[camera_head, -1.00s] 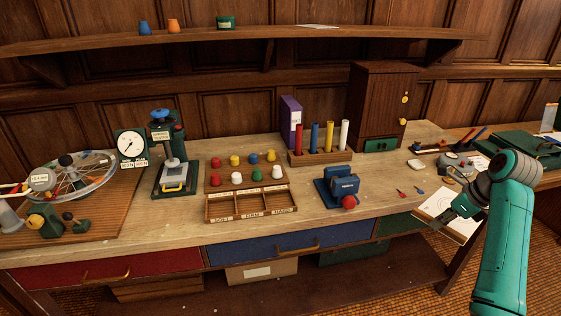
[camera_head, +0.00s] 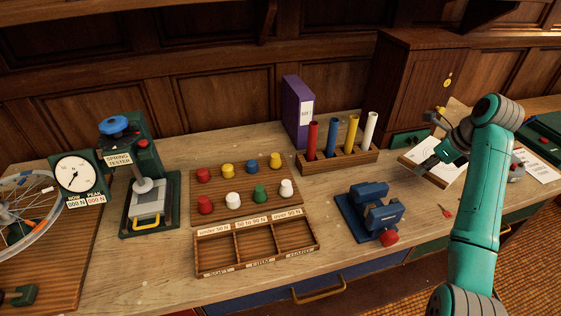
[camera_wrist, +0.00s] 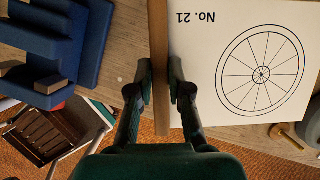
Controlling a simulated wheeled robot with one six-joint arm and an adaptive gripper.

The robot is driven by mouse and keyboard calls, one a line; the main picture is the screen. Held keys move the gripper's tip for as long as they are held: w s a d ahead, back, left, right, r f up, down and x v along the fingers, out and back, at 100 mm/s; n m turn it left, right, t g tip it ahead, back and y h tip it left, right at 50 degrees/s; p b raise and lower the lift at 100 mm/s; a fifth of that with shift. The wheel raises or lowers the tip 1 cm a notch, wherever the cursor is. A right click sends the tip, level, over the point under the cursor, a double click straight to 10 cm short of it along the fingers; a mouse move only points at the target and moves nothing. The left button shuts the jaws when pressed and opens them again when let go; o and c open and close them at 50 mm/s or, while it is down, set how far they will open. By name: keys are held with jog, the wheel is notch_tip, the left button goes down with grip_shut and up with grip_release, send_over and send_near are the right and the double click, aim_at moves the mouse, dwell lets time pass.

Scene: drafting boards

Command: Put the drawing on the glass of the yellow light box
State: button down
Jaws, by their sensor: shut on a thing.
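The drawing (camera_wrist: 205,70) is a white sheet with a spoked wheel and "No. 21" on it, with a wooden strip (camera_wrist: 160,60) along one edge. In the wrist view my gripper (camera_wrist: 160,90) has one finger on each side of that strip and is shut on it. In the head view my gripper (camera_head: 430,163) holds the drawing (camera_head: 447,158) at the right part of the bench, in front of the dark wooden cabinet. My arm covers part of the sheet. I cannot make out a yellow light box in either view.
A blue vice-like device (camera_head: 370,215) with a red knob stands left of the drawing. A rack (camera_head: 340,158) of coloured tubes and the cabinet (camera_head: 410,85) stand behind. A sorting tray (camera_head: 255,247) and a spring tester (camera_head: 148,190) are further left.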

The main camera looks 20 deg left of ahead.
aim_at(403, 194)
jog(key=shift+w+a, duration=0.3)
jog(key=shift+w, duration=0.1)
jog(key=shift+f, duration=5)
jog(key=shift+f, duration=0.15)
jog(key=c, duration=1.1)
grip_release()
